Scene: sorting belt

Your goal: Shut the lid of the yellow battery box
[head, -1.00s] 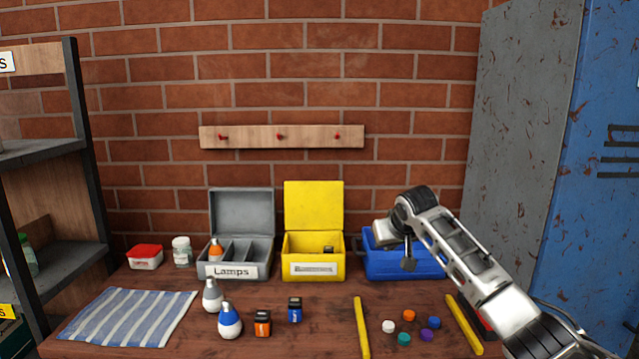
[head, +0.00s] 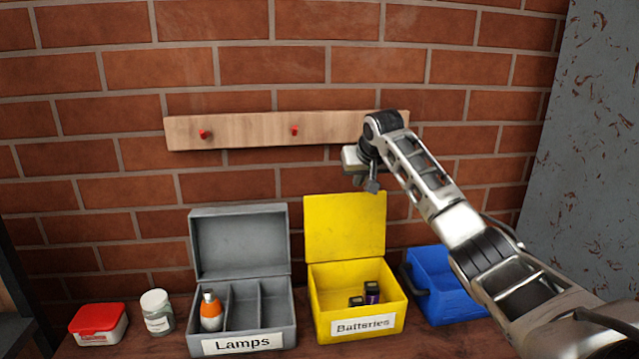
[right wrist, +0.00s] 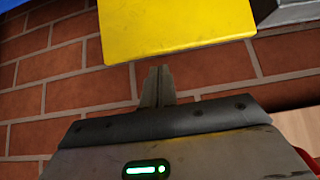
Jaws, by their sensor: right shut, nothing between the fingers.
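The yellow battery box (head: 318,322), labelled "Batteries", stands on the bench with its lid (head: 344,228) open and upright at the back. Two small dark batteries (head: 372,290) are inside. My right gripper (head: 371,187) is up at the lid's top right corner, its fingers shut and empty. In the right wrist view the shut fingertips (right wrist: 156,72) are close to an edge of the yellow lid (right wrist: 175,30); I cannot tell if they touch it. My left gripper is out of view.
A grey lamps box (head: 240,241) stands open on the left with an orange lamp (head: 210,312) in it. A blue bin (head: 445,295) is on the right. A wooden peg rail (head: 250,129) is on the brick wall behind. A white jar (head: 157,312) and a red-lidded tub (head: 97,318) are at far left.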

